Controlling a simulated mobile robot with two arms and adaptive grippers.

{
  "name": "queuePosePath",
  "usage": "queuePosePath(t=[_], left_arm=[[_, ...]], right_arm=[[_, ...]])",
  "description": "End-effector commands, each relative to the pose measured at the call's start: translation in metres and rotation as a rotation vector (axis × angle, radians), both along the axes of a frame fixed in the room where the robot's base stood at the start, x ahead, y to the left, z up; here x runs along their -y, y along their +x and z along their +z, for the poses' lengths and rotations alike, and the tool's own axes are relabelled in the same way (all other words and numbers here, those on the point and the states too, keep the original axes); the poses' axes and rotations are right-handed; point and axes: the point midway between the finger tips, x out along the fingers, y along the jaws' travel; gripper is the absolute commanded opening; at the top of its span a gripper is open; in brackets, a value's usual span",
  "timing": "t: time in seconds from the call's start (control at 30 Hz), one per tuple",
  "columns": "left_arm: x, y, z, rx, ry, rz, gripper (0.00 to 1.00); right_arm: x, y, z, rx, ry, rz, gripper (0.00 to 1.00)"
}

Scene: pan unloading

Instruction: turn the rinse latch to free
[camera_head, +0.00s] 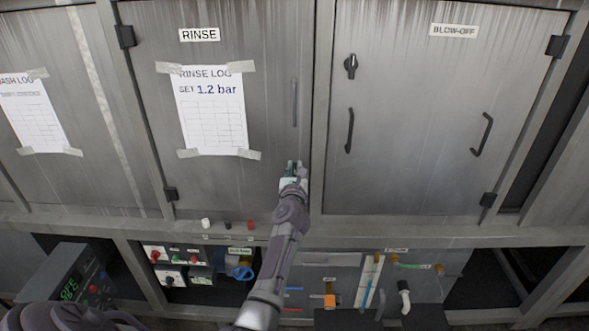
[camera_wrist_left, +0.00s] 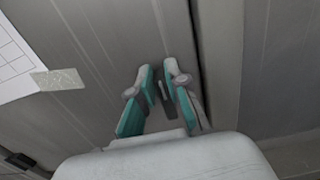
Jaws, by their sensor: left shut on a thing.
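The rinse door (camera_head: 262,110) is a shut grey metal panel under a RINSE label (camera_head: 199,35). My left gripper (camera_head: 293,168) is at the lower right part of this door, below its grey bar handle (camera_head: 294,102). In the left wrist view, the left gripper (camera_wrist_left: 159,82) has its teal-padded fingers on both sides of a small dark rinse latch (camera_wrist_left: 166,98), shut on it. The latch is mostly hidden by the gripper in the head view, and its exact angle is hard to tell. My right gripper is not in view.
The blow-off door (camera_head: 415,120) at right has a dark latch (camera_head: 351,66) and two handles. A frame post (camera_head: 319,150) stands close right of my gripper. A taped rinse log (camera_head: 215,112) hangs left. Small buttons (camera_head: 228,225) and a lower shelf with gear lie below.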

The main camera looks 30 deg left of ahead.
Motion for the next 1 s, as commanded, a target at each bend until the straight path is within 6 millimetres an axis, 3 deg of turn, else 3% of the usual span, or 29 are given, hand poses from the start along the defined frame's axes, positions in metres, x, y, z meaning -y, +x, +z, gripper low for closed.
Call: queuePosePath(t=[0.37, 1.0], left_arm=[[0.005, 0.003, 0.001, -0.098, 0.156, -0.002, 0.0], [0.017, 0.01, -0.007, -0.413, 0.669, -0.003, 0.0]], right_arm=[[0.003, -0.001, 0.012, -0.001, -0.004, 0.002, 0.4], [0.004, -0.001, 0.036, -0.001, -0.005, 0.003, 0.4]])
